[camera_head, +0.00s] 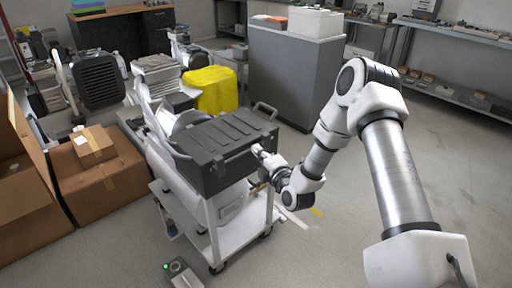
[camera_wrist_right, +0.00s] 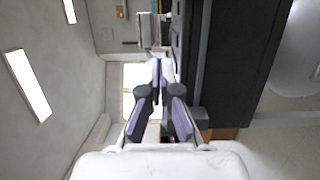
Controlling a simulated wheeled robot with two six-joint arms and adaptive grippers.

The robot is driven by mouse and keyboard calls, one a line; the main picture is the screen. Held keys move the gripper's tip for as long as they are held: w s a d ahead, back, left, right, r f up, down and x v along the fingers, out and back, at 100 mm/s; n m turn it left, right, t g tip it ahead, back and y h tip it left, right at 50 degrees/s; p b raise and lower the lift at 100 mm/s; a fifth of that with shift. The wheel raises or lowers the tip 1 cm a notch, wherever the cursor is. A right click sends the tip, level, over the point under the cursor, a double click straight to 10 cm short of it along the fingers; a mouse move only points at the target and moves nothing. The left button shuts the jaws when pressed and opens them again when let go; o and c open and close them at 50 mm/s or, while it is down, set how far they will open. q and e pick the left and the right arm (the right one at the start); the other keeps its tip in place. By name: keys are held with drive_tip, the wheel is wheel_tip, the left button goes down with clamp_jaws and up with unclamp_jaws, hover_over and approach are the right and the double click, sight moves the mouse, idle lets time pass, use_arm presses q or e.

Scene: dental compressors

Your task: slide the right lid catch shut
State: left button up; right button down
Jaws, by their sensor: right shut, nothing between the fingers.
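A dark grey box with a ribbed lid (camera_head: 225,132) sits on top of a white compressor on a cart; the lid looks closed. My right gripper (camera_head: 258,151) is at the near side of the box, toward its right end. In the right wrist view the fingers (camera_wrist_right: 157,72) come together with nothing visible between them, and the dark box side (camera_wrist_right: 232,62) runs along the right. The right lid catch is too small or hidden to make out clearly, and I cannot tell whether the fingers touch it. My left gripper is out of view.
The white cart (camera_head: 238,232) stands on open grey floor. Cardboard boxes (camera_head: 100,180) are at the left, a yellow cover (camera_head: 212,88) is behind the box, and a grey cabinet (camera_head: 292,75) stands farther back. The floor at the right is clear.

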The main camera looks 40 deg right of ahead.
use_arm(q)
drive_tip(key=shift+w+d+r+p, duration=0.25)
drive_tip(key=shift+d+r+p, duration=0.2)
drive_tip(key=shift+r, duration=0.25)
use_arm(e)
drive_tip(key=s, duration=0.2)
drive_tip(key=s+f, duration=0.1)
drive_tip(key=s, duration=0.2)
drive_tip(key=shift+s+d+f, duration=0.15)
drive_tip(key=shift+s, duration=0.15)
